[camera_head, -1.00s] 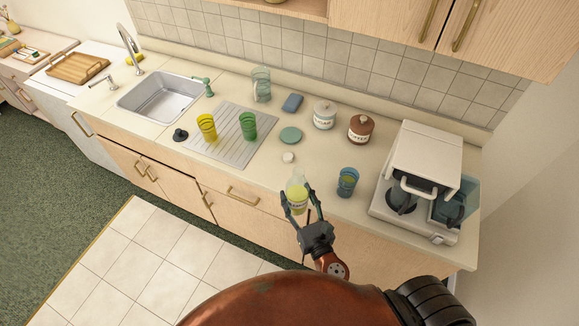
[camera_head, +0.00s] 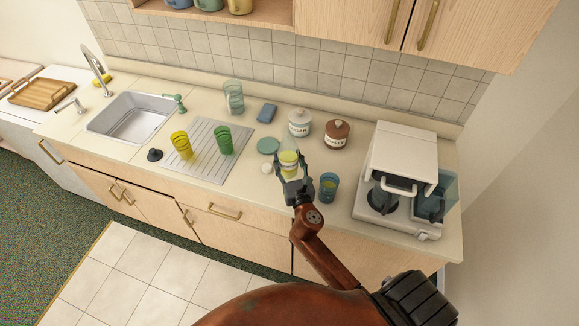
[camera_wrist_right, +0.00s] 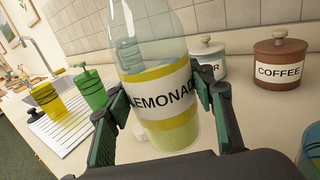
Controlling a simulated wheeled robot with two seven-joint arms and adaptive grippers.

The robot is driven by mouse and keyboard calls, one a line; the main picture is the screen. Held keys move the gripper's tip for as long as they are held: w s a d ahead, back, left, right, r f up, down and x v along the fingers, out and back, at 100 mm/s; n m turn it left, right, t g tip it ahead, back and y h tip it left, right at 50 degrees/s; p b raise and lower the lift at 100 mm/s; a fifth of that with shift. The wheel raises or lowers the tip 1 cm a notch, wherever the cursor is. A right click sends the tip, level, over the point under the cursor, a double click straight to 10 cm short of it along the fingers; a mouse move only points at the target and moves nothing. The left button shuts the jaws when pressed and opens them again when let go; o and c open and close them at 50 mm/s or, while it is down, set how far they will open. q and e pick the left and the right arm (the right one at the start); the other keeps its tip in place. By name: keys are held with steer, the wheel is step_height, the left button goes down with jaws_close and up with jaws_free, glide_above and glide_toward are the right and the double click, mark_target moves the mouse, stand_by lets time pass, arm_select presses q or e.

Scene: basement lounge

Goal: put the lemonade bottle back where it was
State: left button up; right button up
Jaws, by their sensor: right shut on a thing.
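The lemonade bottle (camera_head: 289,157) is clear, with a yellow-banded white label and pale yellow liquid; it also shows large in the right wrist view (camera_wrist_right: 160,85). My right gripper (camera_head: 291,166) is shut on it, one finger at each side, and holds it upright over the counter (camera_head: 262,205). The bottle's base is partly hidden in the head view, so I cannot tell whether it touches the counter. A small white cap-like thing (camera_head: 267,168) and a round teal lid (camera_head: 268,146) lie just left of the bottle. My left gripper is not in view.
A blue glass (camera_head: 328,188) stands close right of the gripper, with the white coffee maker (camera_head: 400,165) beyond. Sugar jar (camera_head: 299,124) and coffee jar (camera_head: 337,136) stand behind. Yellow (camera_head: 181,146) and green glasses (camera_head: 223,141) stand on the drainboard (camera_head: 203,165) at left.

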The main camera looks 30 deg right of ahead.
steer(key=f, duration=0.1)
steer(key=w+d+f, duration=0.1)
steer(key=w+f+b, duration=0.1)
steer(key=shift+d, duration=0.35)
step_height(320, 180, down, 3)
steer(key=shift+w+d+r+b, duration=0.1)
steer(key=shift+d+b, duration=0.05)
steer(key=shift+b, duration=0.7)
steer(key=shift+f, duration=0.25)
steer(key=shift+f, duration=0.2)
steer(key=o, duration=1.6)
steer(key=shift+b, duration=0.3)
steer(key=shift+o, duration=0.2)
